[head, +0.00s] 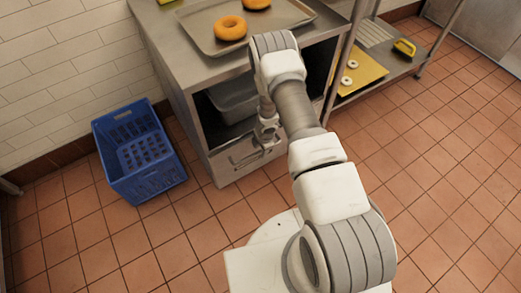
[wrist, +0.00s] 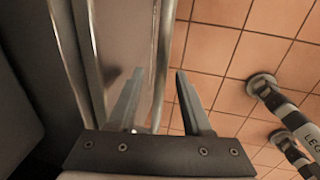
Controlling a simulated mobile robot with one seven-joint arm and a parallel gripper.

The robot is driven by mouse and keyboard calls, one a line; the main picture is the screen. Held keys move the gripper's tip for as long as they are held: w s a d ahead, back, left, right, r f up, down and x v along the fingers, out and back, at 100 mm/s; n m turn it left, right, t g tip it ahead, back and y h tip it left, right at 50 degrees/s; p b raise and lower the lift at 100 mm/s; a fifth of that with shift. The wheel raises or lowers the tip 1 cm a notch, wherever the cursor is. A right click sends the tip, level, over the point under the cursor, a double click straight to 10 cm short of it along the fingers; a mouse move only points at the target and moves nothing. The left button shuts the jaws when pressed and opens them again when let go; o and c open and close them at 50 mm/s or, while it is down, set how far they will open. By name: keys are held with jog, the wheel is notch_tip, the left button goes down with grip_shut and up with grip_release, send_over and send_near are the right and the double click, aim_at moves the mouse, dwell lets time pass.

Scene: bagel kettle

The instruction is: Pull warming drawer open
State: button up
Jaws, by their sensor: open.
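The warming drawer (head: 222,168) is the steel front low in the metal cabinet, under an open shelf. It looks shut, though my arm hides its right part. A bar handle (head: 243,160) crosses its front. My gripper (head: 268,128) is at the drawer front, near the handle's right part. In the wrist view, my gripper (wrist: 157,82) is open and its two fingers point toward the drawer front (wrist: 122,40). The handle bar (wrist: 162,60) runs between the fingers, with a gap to the right finger. I cannot tell whether the left finger touches anything.
A tray (head: 290,15) with orange bagels (head: 230,28) lies on the cabinet top. A metal pan (head: 232,101) sits on the shelf above the drawer. A blue crate (head: 140,190) stands on the floor to the left. The tiled floor before the drawer is partly clear.

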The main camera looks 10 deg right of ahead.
grip_shut()
dwell(1.4)
